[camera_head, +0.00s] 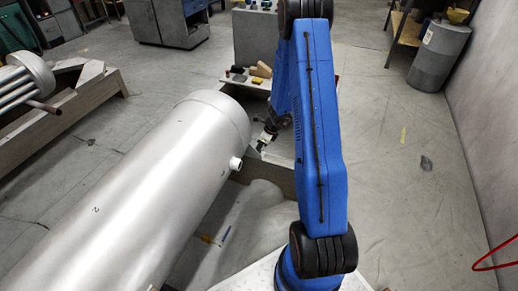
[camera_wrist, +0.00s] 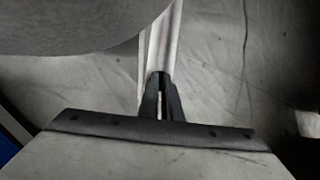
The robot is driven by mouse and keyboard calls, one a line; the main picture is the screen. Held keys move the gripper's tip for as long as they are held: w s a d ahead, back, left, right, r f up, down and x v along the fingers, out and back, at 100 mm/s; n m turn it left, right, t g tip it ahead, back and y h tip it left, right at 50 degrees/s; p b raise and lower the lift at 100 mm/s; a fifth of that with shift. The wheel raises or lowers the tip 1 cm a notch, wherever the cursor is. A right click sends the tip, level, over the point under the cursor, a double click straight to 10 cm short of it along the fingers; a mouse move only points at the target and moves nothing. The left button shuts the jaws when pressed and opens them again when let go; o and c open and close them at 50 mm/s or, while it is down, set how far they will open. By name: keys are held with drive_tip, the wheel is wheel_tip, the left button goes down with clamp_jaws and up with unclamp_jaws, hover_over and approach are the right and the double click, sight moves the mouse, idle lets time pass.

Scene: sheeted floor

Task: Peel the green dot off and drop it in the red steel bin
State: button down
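The green dot is not visible in either view. A large silver tank (camera_head: 150,190) lies on its side at left and centre in the head view, with a short white nozzle (camera_head: 236,163) on its right side. My gripper (camera_head: 262,145) is just beyond the nozzle, near the tank's far end. In the wrist view my gripper (camera_wrist: 160,78) has its dark fingers close together with nothing visible held; the tank's grey curve (camera_wrist: 70,25) fills the upper left, apart from the fingers. The red steel bin is not clearly seen; only a thin red bent line (camera_head: 495,255) shows at the right edge.
Grey cabinets (camera_head: 165,22) stand at the back. A grey drum (camera_head: 438,55) is at upper right. The floor right of my arm is mostly clear.

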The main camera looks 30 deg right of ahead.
drive_tip(key=shift+r, duration=2.15)
drive_tip(key=shift+r, duration=2)
